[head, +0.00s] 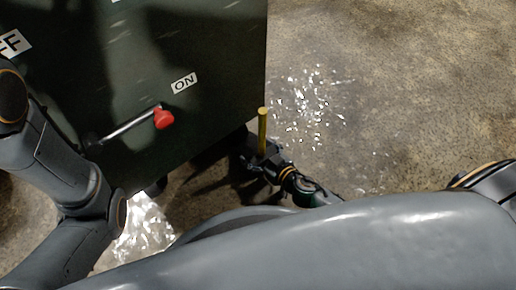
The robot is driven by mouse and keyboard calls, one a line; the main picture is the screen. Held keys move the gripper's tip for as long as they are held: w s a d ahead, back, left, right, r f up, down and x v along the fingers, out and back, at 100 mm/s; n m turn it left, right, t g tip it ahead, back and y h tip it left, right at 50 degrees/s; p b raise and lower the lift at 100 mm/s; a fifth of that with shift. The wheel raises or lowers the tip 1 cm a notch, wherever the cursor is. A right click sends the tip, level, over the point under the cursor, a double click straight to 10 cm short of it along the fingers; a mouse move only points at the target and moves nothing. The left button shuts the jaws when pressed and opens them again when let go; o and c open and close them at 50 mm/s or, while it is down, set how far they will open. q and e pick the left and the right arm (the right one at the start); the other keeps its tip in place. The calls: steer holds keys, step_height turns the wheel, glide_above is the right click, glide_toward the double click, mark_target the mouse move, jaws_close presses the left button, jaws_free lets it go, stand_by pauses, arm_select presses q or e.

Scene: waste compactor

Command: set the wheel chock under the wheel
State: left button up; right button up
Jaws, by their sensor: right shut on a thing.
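My right gripper (262,160) is low by the bottom right corner of the dark green compactor (200,45). It is shut on an upright yellow rod (262,128), which looks like the handle of the wheel chock. The chock's body is not clear, as it is dark there and the gripper covers it. A small dark shape, perhaps a wheel (155,187), shows under the compactor's lower edge to the left. The wheel near the gripper cannot be made out in the shadow. Of my left arm only links show at the left; its gripper is out of view.
A lever with a red knob (164,118) sticks out from the compactor's face, below an ON label (184,81). My left arm is close to that face. Shiny light patches lie on the concrete floor (420,90), which is clear at the right.

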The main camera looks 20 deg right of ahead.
steer(key=shift+w+a+r, duration=0.1)
steer(key=shift+r, duration=0.2)
steer(key=shift+f, duration=0.2)
steer(key=o, duration=1.7)
steer(key=shift+f, duration=0.15)
